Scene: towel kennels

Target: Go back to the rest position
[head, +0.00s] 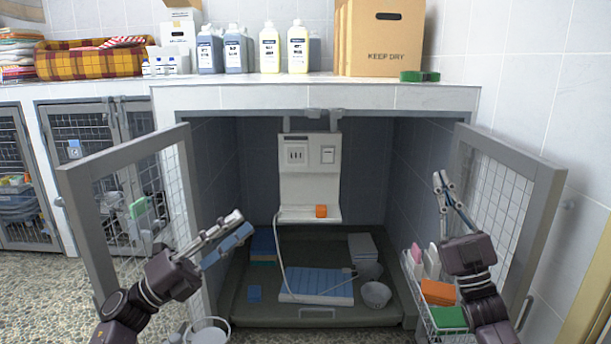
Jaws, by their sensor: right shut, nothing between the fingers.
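My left gripper (238,218) is at the left side of the open kennel front. A flat blue piece (228,246) lies along its fingers; I cannot tell whether it is held or part of the gripper. My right gripper (443,178) points up in front of the open right door (541,215). Its fingertips are close together and it is empty. The kennel's inside is visible between the two arms.
The left door (82,230) also stands open. The kennel tray (350,317) holds a blue mat (315,284) and a bowl (376,294). A wire basket (428,325) with orange and green items is by my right arm. Bottles (298,48) and a carton (387,45) stand on the counter.

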